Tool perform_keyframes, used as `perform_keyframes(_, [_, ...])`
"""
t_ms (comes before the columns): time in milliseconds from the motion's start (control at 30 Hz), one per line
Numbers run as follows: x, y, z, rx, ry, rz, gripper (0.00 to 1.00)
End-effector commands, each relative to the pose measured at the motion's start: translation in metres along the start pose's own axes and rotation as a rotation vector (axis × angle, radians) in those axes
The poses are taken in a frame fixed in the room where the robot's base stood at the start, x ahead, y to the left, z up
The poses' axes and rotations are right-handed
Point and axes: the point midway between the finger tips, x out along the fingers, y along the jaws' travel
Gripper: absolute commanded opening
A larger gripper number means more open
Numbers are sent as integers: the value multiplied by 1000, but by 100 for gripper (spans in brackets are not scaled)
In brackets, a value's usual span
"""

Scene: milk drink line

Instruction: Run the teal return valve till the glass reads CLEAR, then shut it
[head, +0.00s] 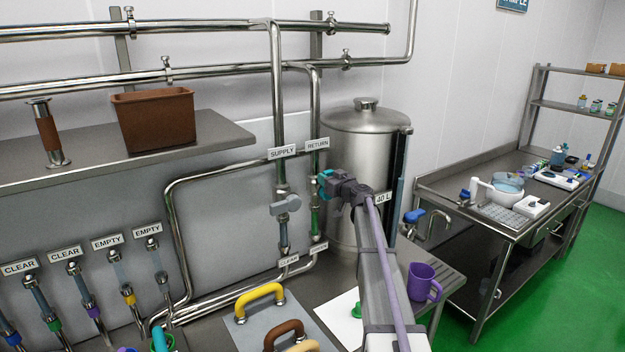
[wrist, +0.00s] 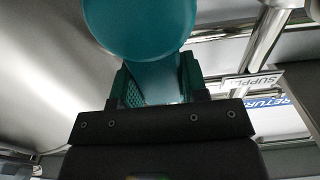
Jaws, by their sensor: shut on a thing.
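My gripper (head: 338,188) is shut on the teal return valve handle (head: 324,177), on the pipe under the RETURN sign (head: 317,144). In the wrist view the handle's round teal end (wrist: 140,25) fills the top, and its stem runs down between the jaws of my gripper (wrist: 153,80). Below the valve is a sight glass (head: 314,222) with a greenish look. The small plate (head: 318,248) under it is too small to read surely. My gripper and arm hide part of the valve body.
Left of it is the grey-handled supply valve (head: 285,205), with a plate reading CLEAR (head: 289,261) below. A 40 L steel tank (head: 365,150) stands close behind my arm. Yellow (head: 260,300) and brown (head: 284,332) handles and a purple mug (head: 424,283) are below.

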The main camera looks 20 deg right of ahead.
Motion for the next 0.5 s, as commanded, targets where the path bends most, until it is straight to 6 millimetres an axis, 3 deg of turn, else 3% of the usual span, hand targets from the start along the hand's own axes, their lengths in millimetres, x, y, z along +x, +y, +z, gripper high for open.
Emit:
perform_keyframes(467, [-4,5,1,-21,-2,6,0])
perform_keyframes(500, [-4,5,1,-21,-2,6,44])
